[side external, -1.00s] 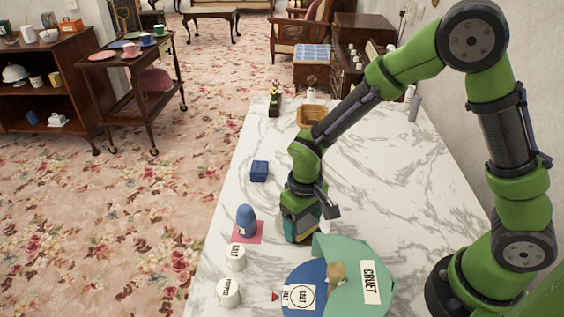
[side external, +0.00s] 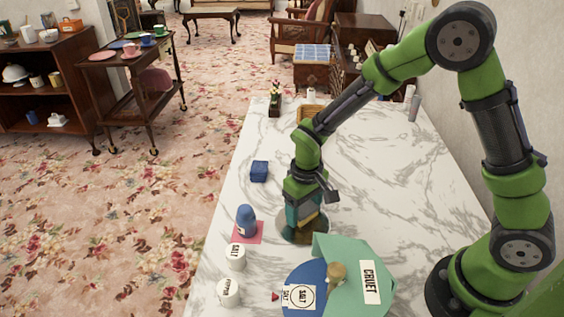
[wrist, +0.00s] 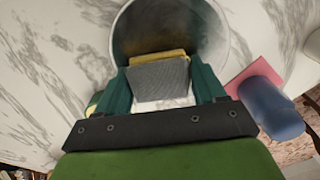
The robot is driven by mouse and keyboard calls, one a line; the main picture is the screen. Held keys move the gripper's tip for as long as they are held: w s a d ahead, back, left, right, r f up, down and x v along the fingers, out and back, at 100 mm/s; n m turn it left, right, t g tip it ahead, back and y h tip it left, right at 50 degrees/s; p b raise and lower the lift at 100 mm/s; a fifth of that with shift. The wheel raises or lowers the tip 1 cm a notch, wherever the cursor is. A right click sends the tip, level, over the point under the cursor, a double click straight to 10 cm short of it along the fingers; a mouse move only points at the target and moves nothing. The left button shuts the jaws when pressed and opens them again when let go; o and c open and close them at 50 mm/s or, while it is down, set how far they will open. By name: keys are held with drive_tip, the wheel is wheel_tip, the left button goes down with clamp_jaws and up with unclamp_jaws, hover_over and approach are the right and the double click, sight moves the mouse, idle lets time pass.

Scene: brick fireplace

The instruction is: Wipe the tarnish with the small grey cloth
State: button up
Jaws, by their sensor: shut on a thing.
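My gripper (side external: 305,220) is low over the marble table, with its teal fingers shut on a small grey woven piece (wrist: 158,76), which I take for the cloth. A yellow strip (wrist: 158,57) shows along its far edge; I cannot tell whether it is a separate piece. A round metal dish or plate (wrist: 222,40) with a pale rim lies beneath, and it also shows around the gripper in the side view (side external: 286,233). Its inside is dark and brownish, which looks like the tarnish (wrist: 150,25). My gripper hides part of it. I cannot tell whether the cloth touches it.
A blue bottle-like object (side external: 246,217) stands on a pink square (side external: 258,239) left of the plate. Two white shakers (side external: 235,257) are nearer the camera. A green CRUET piece (side external: 345,270) and blue mat (side external: 293,273) lie close in front. A blue box (side external: 259,171) stands behind; marble beyond is largely clear.

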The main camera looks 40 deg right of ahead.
drive_tip(key=s+a, duration=0.4)
drive_tip(key=shift+w+d, duration=2.65)
drive_tip(key=shift+w+d+r, duration=0.1)
drive_tip(key=shift+r, duration=0.55)
drive_tip(key=shift+w+d+r, duration=0.1)
drive_tip(key=shift+r, duration=3.35)
drive_tip(key=shift+s+a+f, duration=0.1)
drive_tip(key=shift+s, duration=0.05)
drive_tip(key=s+f, duration=0.1)
drive_tip(key=s+a+f, duration=0.1)
drive_tip(key=s, duration=0.1)
drive_tip(key=shift+s+a+f, duration=0.15)
drive_tip(key=shift+a+f, duration=0.2)
drive_tip(key=shift+f, duration=0.05)
drive_tip(key=shift+a+f, duration=0.2)
drive_tip(key=shift+f, duration=0.1)
hover_over(256, 199)
drive_tip(key=shift+f, duration=2.45)
